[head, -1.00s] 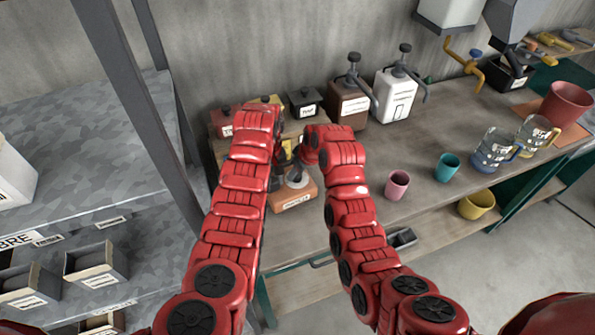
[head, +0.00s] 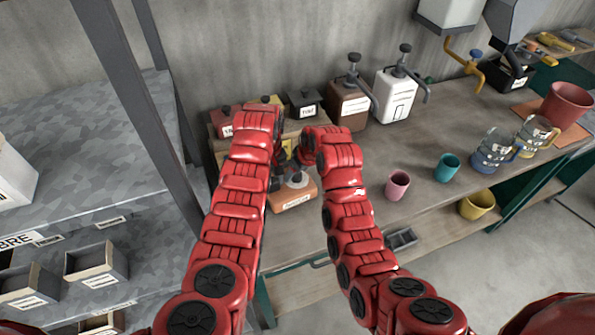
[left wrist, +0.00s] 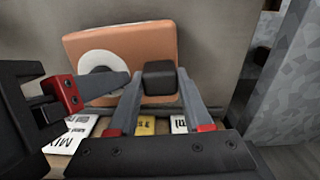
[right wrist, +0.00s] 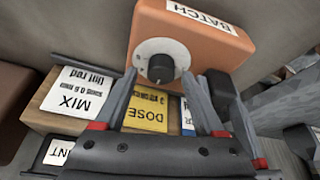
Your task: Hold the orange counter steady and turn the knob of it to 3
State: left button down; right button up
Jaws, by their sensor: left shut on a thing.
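The orange counter (head: 293,197) stands on the bench, partly behind my arms. In the right wrist view its face carries a BATCH label and a dark knob (right wrist: 161,68) on a white dial. My left gripper (left wrist: 161,85) is shut on the counter's black block-shaped grip (left wrist: 160,77), beside the orange body. My right gripper (right wrist: 160,82) is open, with its fingertips on either side of the knob; a gap shows, and contact cannot be made out. The knob's pointer and dial marks are too small to read. In the left wrist view a right finger covers part of the dial.
A wooden stand with MIX (right wrist: 80,92) and DOSE (right wrist: 147,113) cards lies close behind the counter. Brown (head: 349,103) and white (head: 396,96) pump dispensers stand at the back. Pink (head: 397,185) and teal (head: 447,167) cups are to the right. A shelf post rises at left.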

jog(key=v, duration=0.7)
jog(key=shift+r, duration=0.25)
pick_arm(q)
jog(key=shift+c, duration=1.3)
grip_release()
jog(key=shift+r, duration=0.1)
